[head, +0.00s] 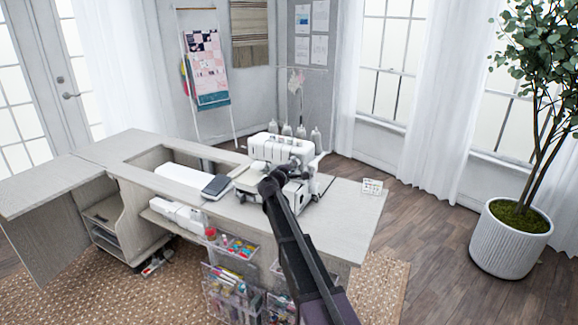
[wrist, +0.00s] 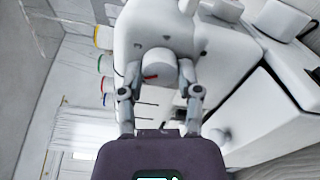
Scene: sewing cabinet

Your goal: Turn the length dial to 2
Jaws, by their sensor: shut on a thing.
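A white serger sewing machine (head: 283,149) stands on the cabinet top, with my gripper (head: 274,180) against its near side. The wrist view looks at the machine's white body (wrist: 135,28) up close. A round white dial (wrist: 154,66) with a short red mark sits between the two fingers of my gripper (wrist: 160,72), which is shut on it. Any numbers on the dial or beside it cannot be read. In the head view my arm hides the dial.
The cabinet top (head: 345,222) is bare at the right, apart from a small white card (head: 372,187). A dark flat book-like object (head: 216,185) lies left of the machine. Thread cones (head: 301,131) stand behind it. Clear bins (head: 233,252) hang at the cabinet's front.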

